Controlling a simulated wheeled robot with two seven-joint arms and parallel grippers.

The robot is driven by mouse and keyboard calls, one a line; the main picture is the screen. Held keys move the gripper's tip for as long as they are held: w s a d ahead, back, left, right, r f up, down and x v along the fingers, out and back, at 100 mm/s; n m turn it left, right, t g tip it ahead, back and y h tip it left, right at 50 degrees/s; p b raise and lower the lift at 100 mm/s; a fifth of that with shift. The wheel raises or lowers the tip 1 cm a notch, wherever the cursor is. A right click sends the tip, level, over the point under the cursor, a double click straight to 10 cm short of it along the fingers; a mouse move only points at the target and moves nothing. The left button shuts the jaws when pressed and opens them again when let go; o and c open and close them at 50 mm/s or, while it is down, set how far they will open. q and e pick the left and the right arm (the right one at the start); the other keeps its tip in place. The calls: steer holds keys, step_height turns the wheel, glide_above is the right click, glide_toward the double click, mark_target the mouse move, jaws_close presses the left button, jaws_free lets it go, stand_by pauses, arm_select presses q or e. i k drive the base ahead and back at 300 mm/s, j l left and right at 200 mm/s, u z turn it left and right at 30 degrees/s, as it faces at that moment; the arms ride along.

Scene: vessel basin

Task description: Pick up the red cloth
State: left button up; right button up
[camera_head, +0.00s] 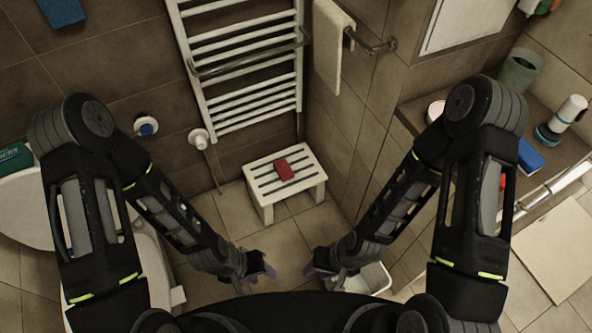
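The red cloth (284,169) is a small folded piece lying on top of the white slatted stool (262,188) in the middle of the view, by the wall. My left gripper (257,281) is below and left of the stool in the picture, with its fingers apart and nothing between them. My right gripper (325,279) is below and right of the stool, with its fingers apart and empty. Both grippers are clear of the cloth and the stool.
A white towel radiator (245,70) is on the wall behind the stool. A towel (330,48) hangs on a rail at its right. A white bin (369,279) stands by my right gripper. A shelf (560,165) with a blue item is at right. The tiled floor before the stool is clear.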

mark_target(285, 171)
steer(key=u, duration=2.15)
steer(key=k+j, duration=0.1)
steer(key=k, duration=0.3)
steer(key=k+j, duration=0.15)
steer(key=k, duration=0.25)
steer(key=k+l, duration=0.7)
steer(key=l, duration=0.15)
